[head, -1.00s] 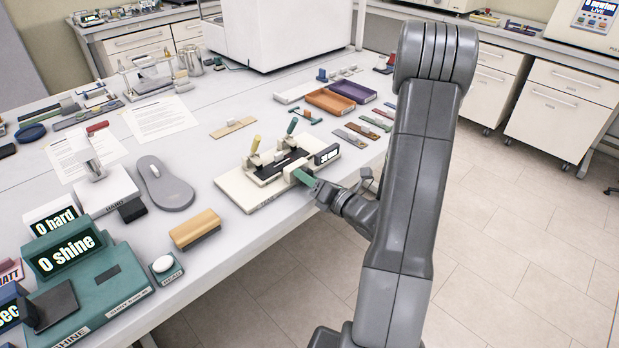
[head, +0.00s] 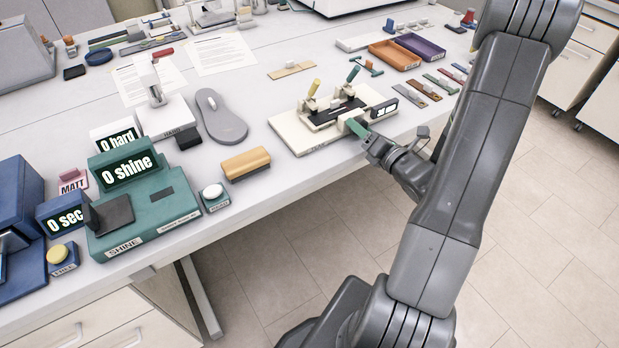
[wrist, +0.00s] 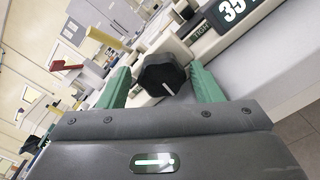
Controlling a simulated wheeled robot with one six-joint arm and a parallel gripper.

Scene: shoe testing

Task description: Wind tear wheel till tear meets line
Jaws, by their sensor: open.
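The tear tester (head: 300,138) is a cream bench device near the table's front edge in the head view. A black strip (head: 338,112) lies across it between two clamps, one with a yellow lever and one with a green lever. Its black tear wheel (wrist: 163,75), an angular knob with a white mark, shows in the wrist view. My gripper (wrist: 161,85) is open, with a green finger on each side of the wheel; I cannot tell whether they touch it. In the head view my gripper (head: 352,126) is at the tester's front side. The tear and line are too small to make out.
A display starting with "35" (wrist: 232,10) is close to the right finger. A tan brush (head: 246,163) and the green shine tester (head: 145,215) stand to the left. Orange (head: 394,54) and purple trays are behind right. Open floor lies in front of the table.

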